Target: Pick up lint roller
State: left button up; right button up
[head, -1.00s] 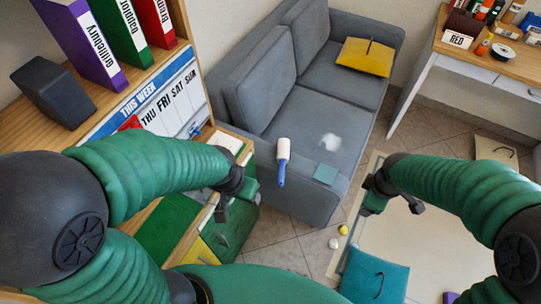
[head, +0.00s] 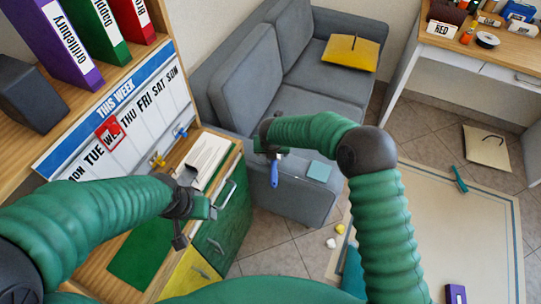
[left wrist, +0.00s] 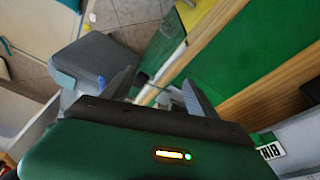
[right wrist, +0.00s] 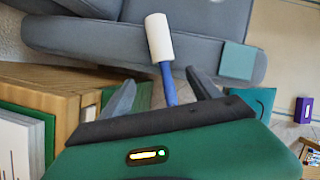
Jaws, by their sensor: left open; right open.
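The lint roller has a white roll (right wrist: 159,38) and a blue handle (head: 274,174); it lies on the arm of the grey sofa (head: 297,201). In the head view my right gripper (head: 266,150) hides the roll, and only the handle shows. In the right wrist view my right gripper (right wrist: 161,92) is open, with the blue handle showing between its fingers and the white roll beyond them. I cannot tell whether the handle is fully between the fingers or below them. My left gripper (head: 192,222) is open and empty by the cabinet at the left.
A teal square (head: 319,171) lies on the sofa right of the roller. A yellow cushion (head: 351,53) is on the far seat. A wooden cabinet with a green drawer (head: 222,221) stands left of the sofa. Small balls (head: 331,243) lie on the tiled floor.

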send_over(272, 164)
notch_tip(272, 164, down, 7)
jog(key=shift+r+b, duration=0.1)
jog(key=shift+b, duration=0.3)
jog(key=x, duration=0.3)
jog(key=b+x, duration=0.1)
jog(key=x, duration=0.1)
jog(key=shift+w+d+r, duration=0.1)
jog(key=shift+w+d, duration=0.05)
jog(key=shift+d, duration=0.2)
jog(key=shift+w, duration=0.15)
jog(key=shift+c, duration=1.3)
grip_shut()
